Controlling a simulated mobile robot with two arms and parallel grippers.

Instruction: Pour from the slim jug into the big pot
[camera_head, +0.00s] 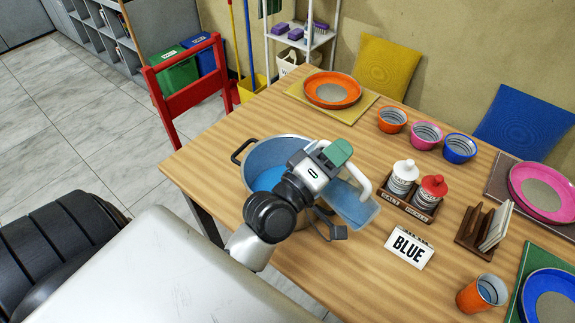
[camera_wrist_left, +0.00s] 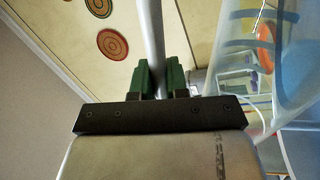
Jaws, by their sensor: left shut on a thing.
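The big pot (camera_head: 262,155) stands at the table's near edge, with a dark handle at its left and blue inside. My left arm hides much of its middle and right side. My left gripper (camera_head: 338,155), with green fingers, is above the pot's right side. It is shut on the pale handle of the slim jug (camera_head: 360,208), a see-through bluish vessel. In the left wrist view, the green fingers (camera_wrist_left: 158,78) hold the bar-like handle, and the jug's clear wall (camera_wrist_left: 262,60) is at the right. The jug's spout and any stream are hidden or unclear. My right gripper is out of view.
Right of the jug stand a wooden caddy (camera_head: 405,207) with white and red-topped jars and a BLUE sign (camera_head: 408,248). Orange, pink and blue bowls (camera_head: 426,134) are farther back. A red chair (camera_head: 190,75) is at the far left. The tabletop left of the pot is clear.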

